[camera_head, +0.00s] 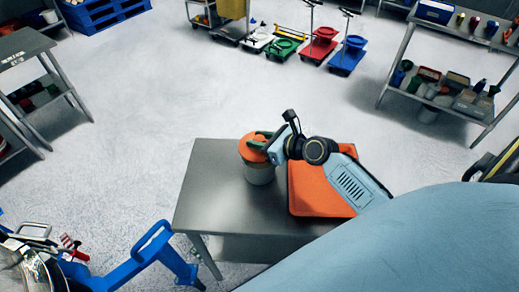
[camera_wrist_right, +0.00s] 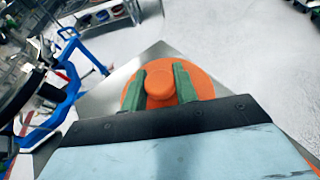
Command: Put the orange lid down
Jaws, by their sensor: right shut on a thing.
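The orange lid (camera_head: 252,147) is at the top of a grey container (camera_head: 260,174) on the metal table (camera_head: 205,185). Whether the lid rests on the rim or is held just above it, I cannot tell. My right gripper (camera_head: 258,141) is shut on the lid's knob. In the right wrist view the green fingers of my right gripper (camera_wrist_right: 160,84) stand on both sides of the round knob of the orange lid (camera_wrist_right: 205,85). The container is hidden below the lid there. My left gripper is not in view.
An orange tray (camera_head: 318,205) lies on the table to the right of the container, partly under my right arm. A blue frame (camera_head: 135,262) stands at the lower left. The table's left part is bare. Shelves (camera_head: 440,95) and small carts (camera_head: 320,45) stand farther back.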

